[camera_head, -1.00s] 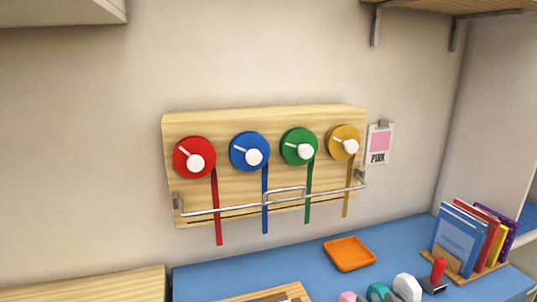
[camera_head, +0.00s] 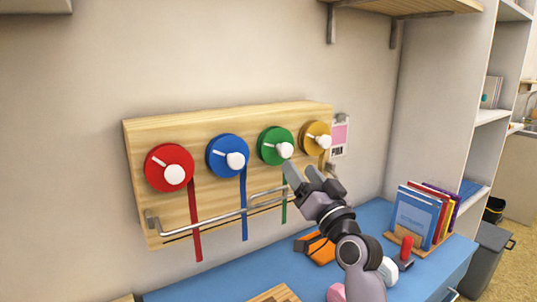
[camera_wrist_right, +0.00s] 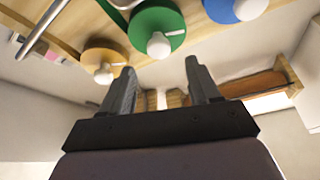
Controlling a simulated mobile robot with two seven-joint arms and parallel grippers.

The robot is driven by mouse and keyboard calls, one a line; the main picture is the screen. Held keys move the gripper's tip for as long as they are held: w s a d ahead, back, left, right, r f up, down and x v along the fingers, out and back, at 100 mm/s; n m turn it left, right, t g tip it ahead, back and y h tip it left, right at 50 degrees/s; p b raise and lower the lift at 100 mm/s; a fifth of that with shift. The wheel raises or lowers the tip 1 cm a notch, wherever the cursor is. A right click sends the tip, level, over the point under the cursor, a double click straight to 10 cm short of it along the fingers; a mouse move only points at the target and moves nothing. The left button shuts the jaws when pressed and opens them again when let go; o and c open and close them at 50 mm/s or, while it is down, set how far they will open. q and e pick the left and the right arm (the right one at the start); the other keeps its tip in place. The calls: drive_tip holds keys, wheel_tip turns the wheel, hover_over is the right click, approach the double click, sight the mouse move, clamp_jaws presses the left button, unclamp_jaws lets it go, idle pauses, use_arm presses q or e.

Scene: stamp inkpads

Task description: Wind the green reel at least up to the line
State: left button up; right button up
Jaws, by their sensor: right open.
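The green reel (camera_head: 268,142) is a disc with a white knob (camera_head: 285,150), on a wooden board (camera_head: 210,118) on the wall. Its green strap (camera_head: 284,213) hangs down behind a metal rail, partly hidden by my right arm. A thin dark line (camera_head: 218,227) runs along the lower board. My right gripper (camera_head: 302,172) is open and empty, just below and right of the green knob, apart from it. In the right wrist view, the green reel (camera_wrist_right: 152,18) and its knob (camera_wrist_right: 158,45) show above the open fingers (camera_wrist_right: 160,68). My left gripper is not in view.
Red (camera_head: 160,180), blue (camera_head: 222,165) and yellow (camera_head: 311,128) reels share the board. The metal rail (camera_head: 225,220) stands out in front of it. Below, the blue table (camera_head: 215,285) holds an orange tray (camera_head: 320,250), a red-handled stamp (camera_head: 405,250) and books (camera_head: 415,215).

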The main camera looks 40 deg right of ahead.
sight(288, 151)
drive_tip(key=shift+p+x, duration=0.9)
drive_tip(key=shift+x, duration=2.6)
drive_tip(key=c, duration=1)
